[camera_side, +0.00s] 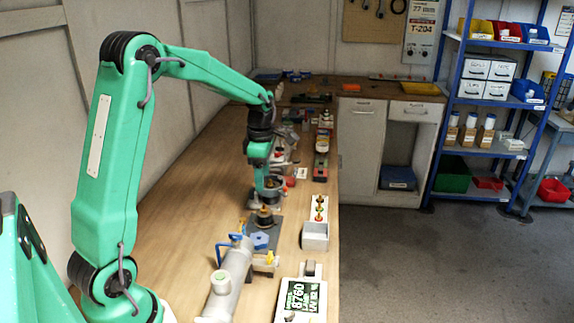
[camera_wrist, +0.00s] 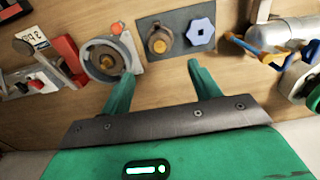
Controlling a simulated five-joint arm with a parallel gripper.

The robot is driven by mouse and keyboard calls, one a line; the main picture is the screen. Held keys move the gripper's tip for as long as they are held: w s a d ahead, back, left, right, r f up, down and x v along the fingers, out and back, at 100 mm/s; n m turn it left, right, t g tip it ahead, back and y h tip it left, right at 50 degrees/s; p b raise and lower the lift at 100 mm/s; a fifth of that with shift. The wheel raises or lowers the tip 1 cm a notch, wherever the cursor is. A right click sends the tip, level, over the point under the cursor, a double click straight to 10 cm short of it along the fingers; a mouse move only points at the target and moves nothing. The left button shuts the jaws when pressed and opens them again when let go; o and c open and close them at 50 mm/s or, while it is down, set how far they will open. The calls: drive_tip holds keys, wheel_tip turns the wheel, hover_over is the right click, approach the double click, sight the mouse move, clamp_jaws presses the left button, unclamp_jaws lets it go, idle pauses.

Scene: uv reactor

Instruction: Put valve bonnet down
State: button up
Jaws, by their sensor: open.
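What looks like the valve bonnet, a dark round part with a brass top (camera_wrist: 159,41), sits on a grey plate (camera_wrist: 178,14) in the wrist view.
A round grey metal body (camera_wrist: 88,57) on a pale base stands left of the plate in the wrist view. A grey cylinder with a blue handle (camera_side: 232,275) lies nearer the side camera. A grey box (camera_side: 315,236) and a display unit (camera_side: 300,297) line the bench's right edge.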

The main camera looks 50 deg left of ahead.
idle(0.4)
drive_tip(key=s+d+r+m+t, duration=0.2)
drive_tip(key=s+d+r+m, duration=0.3)
drive_tip(key=m, duration=0.8)
drive_tip(key=s+d+r+m+t, duration=0.3)
drive_tip(key=s+d+r+m, duration=0.2)
drive_tip(key=s+d+m, duration=0.6)
drive_tip(key=s+m, duration=0.3)
drive_tip(key=shift+s+r+t, duration=0.25)
drive_tip(key=shift+s+t, duration=0.05)
drive_tip(key=shift+s, duration=0.05)
